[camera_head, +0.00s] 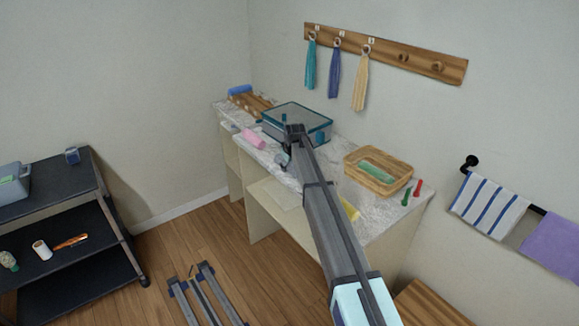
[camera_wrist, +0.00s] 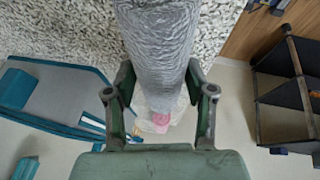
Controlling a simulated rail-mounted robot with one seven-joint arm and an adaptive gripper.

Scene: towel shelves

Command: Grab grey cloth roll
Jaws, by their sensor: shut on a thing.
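The grey cloth roll (camera_wrist: 158,45) fills the upper middle of the wrist view, a textured cylinder between the two fingers. My gripper (camera_wrist: 160,95) is shut on it, with one finger on each side. In the head view my gripper (camera_head: 288,152) is over the marble-topped counter, just in front of the teal-edged clear box. There the roll is small and mostly hidden by my arm. I cannot tell whether it touches the counter.
The teal-edged box (camera_head: 297,115) stands close behind my gripper, with a pink roll (camera_head: 255,138) to the left. A wicker basket (camera_head: 378,188) holding a green roll is to the right. A yellow roll (camera_head: 349,208) lies near the counter's front. A black shelf cart (camera_head: 85,196) stands far left.

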